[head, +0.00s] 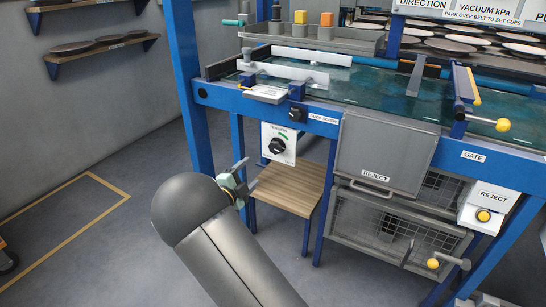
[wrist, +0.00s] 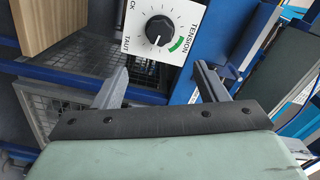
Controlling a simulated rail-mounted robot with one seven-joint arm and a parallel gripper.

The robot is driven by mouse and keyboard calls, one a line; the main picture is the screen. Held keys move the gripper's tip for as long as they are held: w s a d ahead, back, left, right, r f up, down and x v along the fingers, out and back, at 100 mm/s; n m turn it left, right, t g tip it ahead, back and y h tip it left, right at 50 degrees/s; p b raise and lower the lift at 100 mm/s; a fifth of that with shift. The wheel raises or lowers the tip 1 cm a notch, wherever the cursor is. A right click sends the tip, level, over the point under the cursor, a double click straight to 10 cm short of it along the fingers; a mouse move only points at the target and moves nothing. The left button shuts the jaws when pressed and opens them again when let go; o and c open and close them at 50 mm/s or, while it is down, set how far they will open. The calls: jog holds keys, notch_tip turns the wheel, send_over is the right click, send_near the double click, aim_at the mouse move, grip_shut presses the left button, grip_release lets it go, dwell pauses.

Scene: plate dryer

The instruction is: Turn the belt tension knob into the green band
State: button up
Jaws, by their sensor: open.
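The belt tension knob (head: 277,145) is a round black knob on a white panel (head: 290,157) under the blue rail. In the wrist view the knob (wrist: 159,30) sits near the top centre, its panel reading TENSION and TAUT. A green band (wrist: 177,45) arcs at the dial's lower right. The knob's light mark seems to point down in the picture, beside the band rather than at it. My gripper (head: 252,178) is open and empty, below and left of the panel in the head view. In the wrist view its fingers (wrist: 160,76) are spread apart, short of the knob.
A wooden shelf (head: 289,190) stands below the panel. The grey reject box (head: 385,150) and a wire-mesh crate (head: 375,225) are to its right. A blue leg (head: 188,90) rises on the left. Open floor (head: 150,150) lies left of the machine.

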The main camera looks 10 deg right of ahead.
aim_at(274, 148)
jog(key=b+x, duration=0.3)
jog(key=x, duration=1.2)
jog(key=shift+w+d, duration=0.15)
jog(key=shift+w, duration=0.2)
jog(key=c, duration=1)
jog(key=shift+n+p, duration=0.3)
jog(key=shift+n, duration=0.1)
